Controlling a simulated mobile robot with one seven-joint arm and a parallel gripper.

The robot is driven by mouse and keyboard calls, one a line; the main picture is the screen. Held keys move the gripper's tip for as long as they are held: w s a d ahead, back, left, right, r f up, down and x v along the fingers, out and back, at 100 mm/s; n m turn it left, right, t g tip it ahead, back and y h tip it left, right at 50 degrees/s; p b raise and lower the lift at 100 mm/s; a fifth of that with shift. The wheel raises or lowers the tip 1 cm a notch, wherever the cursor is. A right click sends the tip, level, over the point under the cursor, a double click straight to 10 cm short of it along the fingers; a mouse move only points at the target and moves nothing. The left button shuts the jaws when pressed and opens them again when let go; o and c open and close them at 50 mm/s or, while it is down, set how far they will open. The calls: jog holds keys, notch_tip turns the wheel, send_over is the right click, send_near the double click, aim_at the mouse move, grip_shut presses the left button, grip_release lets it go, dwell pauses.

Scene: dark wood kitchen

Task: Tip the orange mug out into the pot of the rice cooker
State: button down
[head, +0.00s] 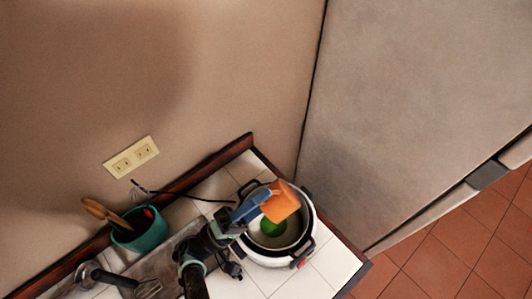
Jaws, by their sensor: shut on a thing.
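The orange mug (282,203) is held in my gripper (264,198), which is shut on it. The mug is above the rice cooker, over the back part of its open pot. It looks tilted, but I cannot see into it. The rice cooker (308,226) is white with dark handles and stands on the counter near its right end. A green thing (271,228) shows in or just above the pot, below the mug; I cannot tell whether it rests on the bottom. The mug and my gripper hide part of the pot's opening.
A teal crock (144,236) with wooden utensils stands at the left by the wall. A cord runs to the wall outlet (131,157). A large grey fridge (410,110) stands right of the counter. White tiles (318,283) in front of the cooker are clear.

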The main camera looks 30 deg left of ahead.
aim_at(280, 192)
jog(key=shift+s+a+f+b, duration=0.15)
jog(key=shift+s+f+b, duration=0.1)
jog(key=shift+b, duration=0.4)
jog(key=shift+s+a+r+t+h+b, duration=0.1)
jog(key=shift+s+t+h+b, duration=0.15)
jog(key=shift+t, duration=0.25)
jog(key=shift+w, duration=0.15)
